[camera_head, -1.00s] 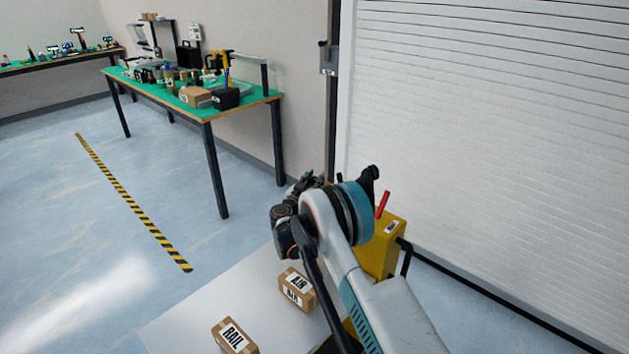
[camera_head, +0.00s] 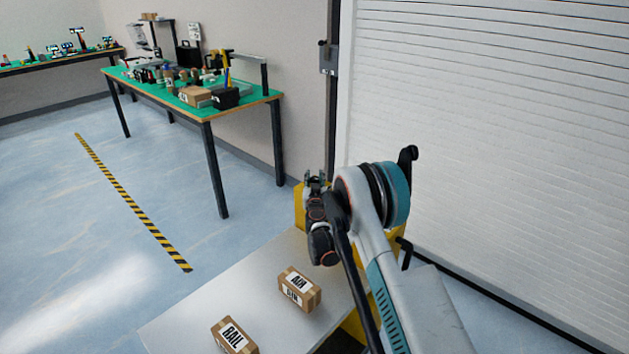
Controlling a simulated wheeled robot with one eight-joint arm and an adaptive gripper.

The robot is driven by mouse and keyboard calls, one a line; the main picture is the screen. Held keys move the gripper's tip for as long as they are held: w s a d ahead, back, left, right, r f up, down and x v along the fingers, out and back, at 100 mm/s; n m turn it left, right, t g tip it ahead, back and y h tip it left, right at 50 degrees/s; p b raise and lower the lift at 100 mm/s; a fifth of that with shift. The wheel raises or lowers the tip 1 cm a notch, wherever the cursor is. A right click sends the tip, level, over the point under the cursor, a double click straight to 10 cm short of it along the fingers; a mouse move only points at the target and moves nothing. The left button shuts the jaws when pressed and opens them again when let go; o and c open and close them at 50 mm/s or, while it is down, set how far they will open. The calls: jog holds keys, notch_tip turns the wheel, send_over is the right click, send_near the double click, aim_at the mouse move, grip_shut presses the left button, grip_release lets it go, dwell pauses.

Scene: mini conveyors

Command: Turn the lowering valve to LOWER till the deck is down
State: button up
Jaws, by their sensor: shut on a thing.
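The pale grey deck (camera_head: 215,294) stands at the bottom centre, bearing two cardboard boxes, one marked AIR (camera_head: 299,289) and one marked RAIL (camera_head: 233,337). Behind it is a yellow housing (camera_head: 299,206), mostly covered by my arm. My gripper (camera_head: 316,177) is at the top left of this housing, at the far end of my arm. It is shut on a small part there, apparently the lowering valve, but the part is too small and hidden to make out. The valve's marking and position cannot be read.
A white roller shutter (camera_head: 500,150) rises close on the right. A green-topped workbench (camera_head: 150,88) with tools and boxes stands at the upper left. A black and yellow floor stripe (camera_head: 130,200) runs left of the deck, with clear floor around it.

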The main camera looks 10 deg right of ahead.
jog(key=o, duration=1.1)
jog(key=s, duration=0.4)
jog(key=s+a, duration=0.1)
jog(key=s, duration=0.3)
jog(key=s+a, duration=0.1)
jog(key=s, duration=0.2)
jog(key=shift+s, duration=0.4)
